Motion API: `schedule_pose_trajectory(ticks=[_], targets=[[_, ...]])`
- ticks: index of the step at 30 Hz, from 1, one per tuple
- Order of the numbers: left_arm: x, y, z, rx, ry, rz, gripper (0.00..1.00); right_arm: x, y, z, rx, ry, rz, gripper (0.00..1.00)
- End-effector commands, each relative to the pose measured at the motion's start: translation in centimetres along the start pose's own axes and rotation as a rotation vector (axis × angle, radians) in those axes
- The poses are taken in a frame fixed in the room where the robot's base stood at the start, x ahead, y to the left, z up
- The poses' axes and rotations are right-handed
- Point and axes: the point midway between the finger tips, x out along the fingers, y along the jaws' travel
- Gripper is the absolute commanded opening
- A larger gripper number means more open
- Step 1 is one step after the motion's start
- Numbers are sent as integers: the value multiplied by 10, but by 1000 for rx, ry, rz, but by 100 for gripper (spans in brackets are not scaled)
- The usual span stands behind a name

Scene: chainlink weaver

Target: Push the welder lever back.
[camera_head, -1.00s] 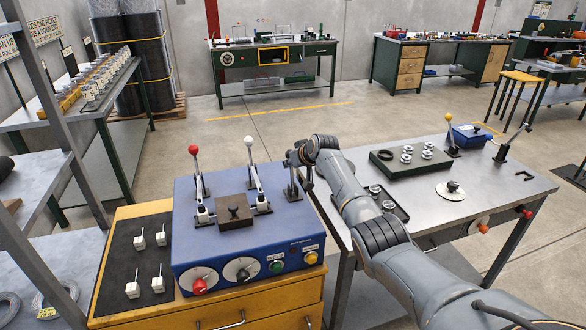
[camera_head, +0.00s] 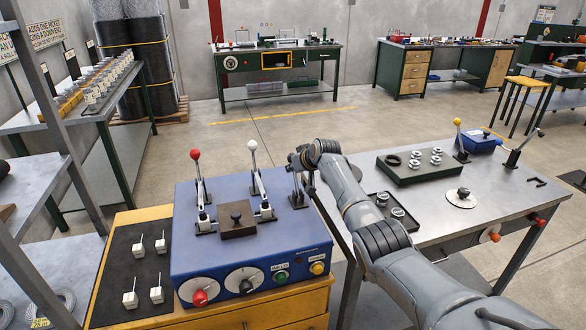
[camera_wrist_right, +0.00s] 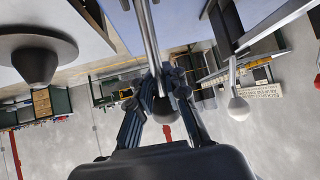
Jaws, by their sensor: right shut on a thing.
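The welder is a blue box (camera_head: 250,256) on a wooden cabinet, with dials and green and yellow buttons on its front. A red-knobbed lever (camera_head: 197,172) and a white-knobbed lever (camera_head: 258,175) stand upright on its top. A third lever (camera_head: 298,194) stands at its back right corner. My right gripper (camera_head: 297,160) is over this third lever and hides its top. In the right wrist view, my right gripper (camera_wrist_right: 165,84) is shut around its metal rod (camera_wrist_right: 148,40), with the dark knob (camera_wrist_right: 163,108) between the fingers. My left gripper is out of view.
The white knob (camera_wrist_right: 238,107) hangs close beside my fingers in the right wrist view. A dark mat (camera_head: 128,275) with small white pieces lies left of the welder. A metal table (camera_head: 490,215) with a dark tray (camera_head: 392,172) stands to the right, under my arm.

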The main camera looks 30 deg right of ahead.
Motion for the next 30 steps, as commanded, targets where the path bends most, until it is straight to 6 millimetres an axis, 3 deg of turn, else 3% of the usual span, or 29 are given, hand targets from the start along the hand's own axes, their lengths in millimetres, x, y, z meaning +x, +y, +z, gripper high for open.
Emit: schedule_pose_trajectory(ticks=[1, 5, 6, 10, 11, 23, 30], targets=[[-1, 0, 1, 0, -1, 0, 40, -6, 3, -16, 1, 34, 7, 0], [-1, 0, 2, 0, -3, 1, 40, -6, 3, -16, 1, 34, 7, 0], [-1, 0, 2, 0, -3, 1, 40, -6, 3, -16, 1, 34, 7, 19], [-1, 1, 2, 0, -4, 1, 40, -6, 3, -15, 0, 32, 6, 46], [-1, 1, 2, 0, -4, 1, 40, -6, 2, -14, 0, 30, 6, 48], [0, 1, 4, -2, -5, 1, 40, -6, 1, -8, -1, 19, 3, 48], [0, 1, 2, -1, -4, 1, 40, -27, 2, -7, -3, 20, 5, 48]])
